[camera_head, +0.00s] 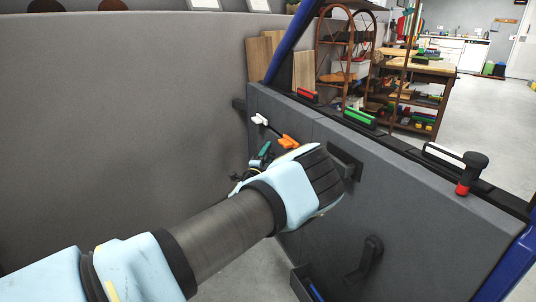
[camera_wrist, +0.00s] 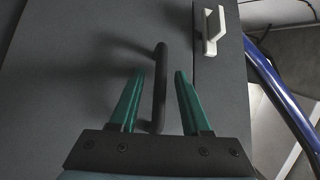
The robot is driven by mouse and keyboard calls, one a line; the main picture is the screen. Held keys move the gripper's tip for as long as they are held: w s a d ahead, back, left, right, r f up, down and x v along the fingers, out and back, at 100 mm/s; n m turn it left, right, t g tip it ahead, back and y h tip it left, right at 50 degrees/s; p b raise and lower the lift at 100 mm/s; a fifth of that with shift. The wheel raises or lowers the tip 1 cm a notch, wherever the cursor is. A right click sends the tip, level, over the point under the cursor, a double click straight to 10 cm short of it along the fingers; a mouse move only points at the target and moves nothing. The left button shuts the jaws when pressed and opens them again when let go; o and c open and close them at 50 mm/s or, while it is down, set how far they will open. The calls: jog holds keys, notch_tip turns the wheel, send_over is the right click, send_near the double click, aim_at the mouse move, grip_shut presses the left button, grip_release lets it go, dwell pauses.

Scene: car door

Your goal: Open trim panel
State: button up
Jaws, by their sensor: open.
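The grey trim panel (camera_head: 325,240) stands upright on the inside of the blue-framed car door. In the wrist view the grey panel (camera_wrist: 60,80) fills the left and middle. A dark bar handle (camera_wrist: 161,56) stands out from it there. My gripper (camera_wrist: 159,74) is open, with one green finger on each side of the bar. The right finger is nearer the bar than the left; I cannot tell whether either touches it. In the head view my gripper (camera_head: 264,151) is mostly hidden behind my wrist, and I cannot clearly see the bar there.
A white handle (camera_head: 260,119) and an orange handle (camera_head: 288,142) are near the panel's far end. Black handles (camera_head: 345,163) (camera_head: 367,257) are to the right and lower down. A red-and-black knob (camera_head: 470,174) is on the top ledge. A grey wall (camera_head: 120,120) fills the left side.

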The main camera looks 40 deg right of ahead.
grip_shut()
dwell(1.4)
